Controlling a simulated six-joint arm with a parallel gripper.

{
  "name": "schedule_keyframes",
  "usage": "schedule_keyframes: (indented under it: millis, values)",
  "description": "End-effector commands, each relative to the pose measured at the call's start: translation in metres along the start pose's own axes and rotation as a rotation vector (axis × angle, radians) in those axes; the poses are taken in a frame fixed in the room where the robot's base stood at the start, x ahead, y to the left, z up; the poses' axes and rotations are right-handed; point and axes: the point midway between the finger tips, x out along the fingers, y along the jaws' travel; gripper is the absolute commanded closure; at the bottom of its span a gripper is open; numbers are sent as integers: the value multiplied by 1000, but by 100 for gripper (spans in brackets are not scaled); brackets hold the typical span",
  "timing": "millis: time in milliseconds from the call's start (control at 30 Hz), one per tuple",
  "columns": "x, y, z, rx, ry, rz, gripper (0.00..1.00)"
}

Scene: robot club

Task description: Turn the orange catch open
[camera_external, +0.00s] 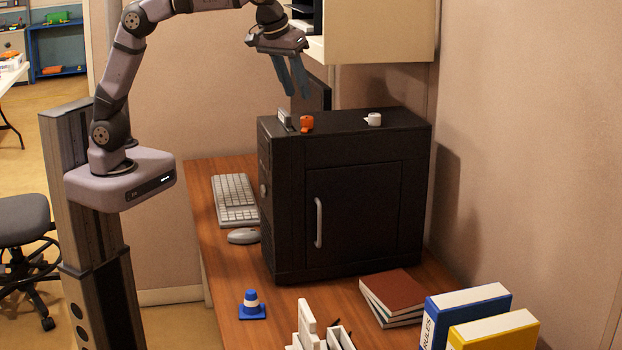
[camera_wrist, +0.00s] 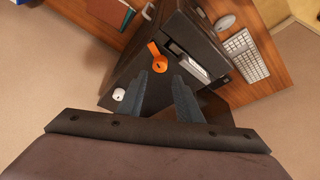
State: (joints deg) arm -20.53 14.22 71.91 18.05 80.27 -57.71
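The orange catch (camera_external: 307,123) is on top of a black computer case (camera_external: 345,150), near its left end. In the wrist view the orange catch (camera_wrist: 158,58) shows a round body with a dark mark and a short arm pointing up and left. My gripper (camera_external: 299,92) hangs above the case, apart from the catch, with its two fingers pointing down. In the wrist view my gripper (camera_wrist: 170,75) has its fingers spread with a gap between them and nothing held. The catch lies just beyond the fingertips in that view.
A white cup-like piece (camera_external: 374,119) stands on the case top to the right. A light grey piece (camera_external: 285,120) is left of the catch. A wall cabinet (camera_external: 380,35) hangs close to the gripper's right. Keyboard (camera_external: 235,200), mouse (camera_external: 244,236) and books (camera_external: 393,297) lie on the desk.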

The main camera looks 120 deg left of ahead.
Motion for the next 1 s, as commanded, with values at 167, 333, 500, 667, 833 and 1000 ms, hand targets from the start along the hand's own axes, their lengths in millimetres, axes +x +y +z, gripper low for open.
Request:
schedule_keyframes:
  millis: [167, 333, 500, 667, 833, 1000]
  values:
    - [5, 0, 2, 0, 1, 1, 68]
    - [10, 0, 2, 0, 0, 0, 68]
    - [26, -1, 3, 2, -2, -2, 68]
    - [47, -1, 2, 2, -2, -3, 68]
    - [66, -1, 2, 2, -1, -2, 68]
    - [76, 0, 2, 1, 0, 1, 68]
